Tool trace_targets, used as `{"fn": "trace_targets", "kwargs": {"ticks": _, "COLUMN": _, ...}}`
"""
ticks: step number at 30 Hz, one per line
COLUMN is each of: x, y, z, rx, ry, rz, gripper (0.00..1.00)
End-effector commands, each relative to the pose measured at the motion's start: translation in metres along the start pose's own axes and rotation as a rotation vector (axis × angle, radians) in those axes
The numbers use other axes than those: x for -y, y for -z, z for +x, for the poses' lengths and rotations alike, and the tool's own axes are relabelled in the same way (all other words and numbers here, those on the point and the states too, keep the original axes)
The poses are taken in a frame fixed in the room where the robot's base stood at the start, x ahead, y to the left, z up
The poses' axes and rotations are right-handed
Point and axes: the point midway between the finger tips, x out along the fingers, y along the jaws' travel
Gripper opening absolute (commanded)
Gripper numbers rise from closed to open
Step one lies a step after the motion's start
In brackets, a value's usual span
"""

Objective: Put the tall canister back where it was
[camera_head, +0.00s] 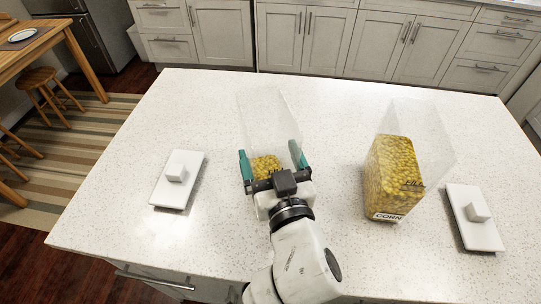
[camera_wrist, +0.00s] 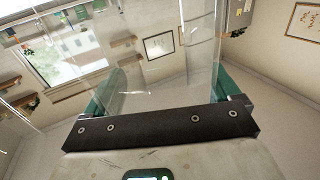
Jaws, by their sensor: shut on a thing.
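A tall clear canister (camera_head: 267,120) with a shallow layer of yellow corn at its bottom stands in my gripper (camera_head: 272,163) on the left half of the white counter. The teal fingers are shut on its two sides. In the wrist view my gripper (camera_wrist: 158,92) has a finger at each side of the canister's clear wall (camera_wrist: 150,75). A second clear canister (camera_head: 395,175), labelled CORN and filled much higher with corn, stands to the right, apart from my gripper. I cannot tell whether the held canister touches the counter.
A white lid with a square knob (camera_head: 178,181) lies on the counter at the left. Another white lid (camera_head: 474,217) lies right of the CORN canister. The white counter (camera_head: 330,110) is clear between the two canisters and along its back.

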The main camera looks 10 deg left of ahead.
Motion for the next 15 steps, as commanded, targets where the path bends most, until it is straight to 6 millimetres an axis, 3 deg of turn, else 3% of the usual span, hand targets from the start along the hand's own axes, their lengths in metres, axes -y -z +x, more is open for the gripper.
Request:
{"fn": "trace_targets", "kwargs": {"ticks": 2, "x": 0.0000, "y": -0.0028, "z": 0.0000, "rx": -0.002, "ry": 0.000, "rz": 0.000, "gripper": 0.36}}
{"fn": "trace_targets", "kwargs": {"ticks": 3, "x": 0.0000, "y": -0.0019, "z": 0.0000, "rx": 0.000, "ry": 0.000, "rz": 0.000, "gripper": 0.93}}
{"fn": "trace_targets", "kwargs": {"ticks": 6, "x": 0.0000, "y": -0.0018, "z": 0.0000, "rx": 0.000, "ry": 0.000, "rz": 0.000, "gripper": 1.00}}
{"fn": "trace_targets", "kwargs": {"ticks": 15, "x": 0.0001, "y": 0.0028, "z": 0.0000, "rx": 0.000, "ry": 0.000, "rz": 0.000, "gripper": 1.00}}
